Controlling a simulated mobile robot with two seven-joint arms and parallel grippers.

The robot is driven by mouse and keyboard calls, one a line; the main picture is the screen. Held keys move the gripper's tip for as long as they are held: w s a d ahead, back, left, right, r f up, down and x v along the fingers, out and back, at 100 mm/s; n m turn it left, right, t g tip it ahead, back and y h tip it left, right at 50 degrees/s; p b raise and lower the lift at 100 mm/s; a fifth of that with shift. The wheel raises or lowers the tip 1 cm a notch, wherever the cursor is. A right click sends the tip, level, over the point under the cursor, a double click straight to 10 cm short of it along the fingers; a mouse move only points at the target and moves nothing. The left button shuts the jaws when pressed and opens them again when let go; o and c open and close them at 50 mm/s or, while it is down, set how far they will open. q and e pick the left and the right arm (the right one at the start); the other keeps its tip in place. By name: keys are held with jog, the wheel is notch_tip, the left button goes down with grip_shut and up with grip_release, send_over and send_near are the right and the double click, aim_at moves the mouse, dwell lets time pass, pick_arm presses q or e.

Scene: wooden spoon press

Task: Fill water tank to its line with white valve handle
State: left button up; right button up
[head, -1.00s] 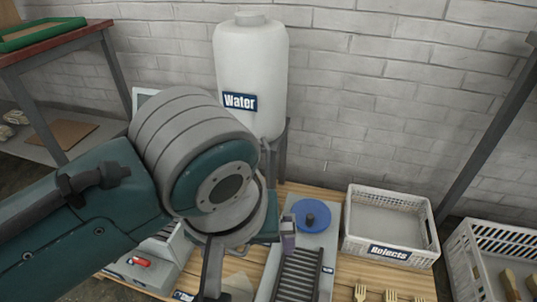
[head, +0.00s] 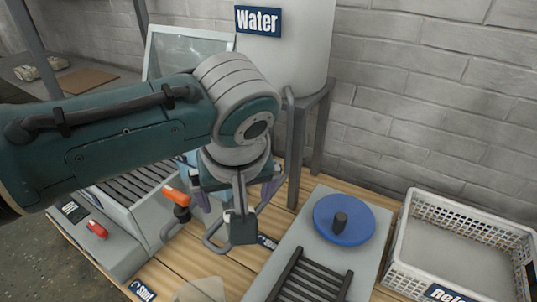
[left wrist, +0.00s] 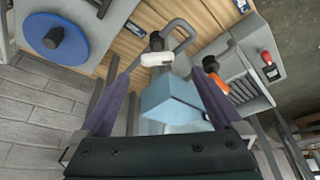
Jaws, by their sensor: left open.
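The white water tank (head: 290,60) with its "Water" label (head: 257,20) stands on a dark stand at the back in the head view; its top is out of frame. My left gripper (head: 235,200) is below and in front of it, pointing down. In the left wrist view my left gripper (left wrist: 154,64) is open, its two purple fingers spread. The white valve handle (left wrist: 157,59) lies in the gap between the fingertips, with no clear contact. In the head view my arm hides most of the handle.
An orange handle (head: 177,197) and a machine with a red switch (head: 97,229) are left of the gripper. A blue disc (head: 343,219) on a grey plate is to the right. A white crate (head: 465,245) stands farther right. Bare wooden tabletop (head: 190,262) shows in front.

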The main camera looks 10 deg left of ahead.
pick_arm(q)
jog(key=b+x, duration=0.1)
jog(key=x, duration=0.1)
jog(key=b+x, duration=0.2)
jog(key=shift+w+d+f, duration=0.15)
jog(key=shift+w+f, duration=0.05)
jog(key=shift+f, duration=0.2)
jog(key=shift+w+f+b, duration=0.2)
jog(key=shift+f+b, duration=0.25)
jog(key=shift+b, duration=0.25)
pick_arm(e)
notch_tip(320, 180, down, 6)
jog(key=shift+w+r, duration=0.1)
jog(key=shift+r, duration=0.05)
pick_arm(q)
jog(key=shift+c, duration=0.7)
jog(key=c, duration=1.2)
jog(key=shift+r, duration=0.1)
jog(key=shift+c, duration=0.2)
pick_arm(e)
jog(key=shift+d+r, duration=0.1)
jog(key=shift+r, duration=0.05)
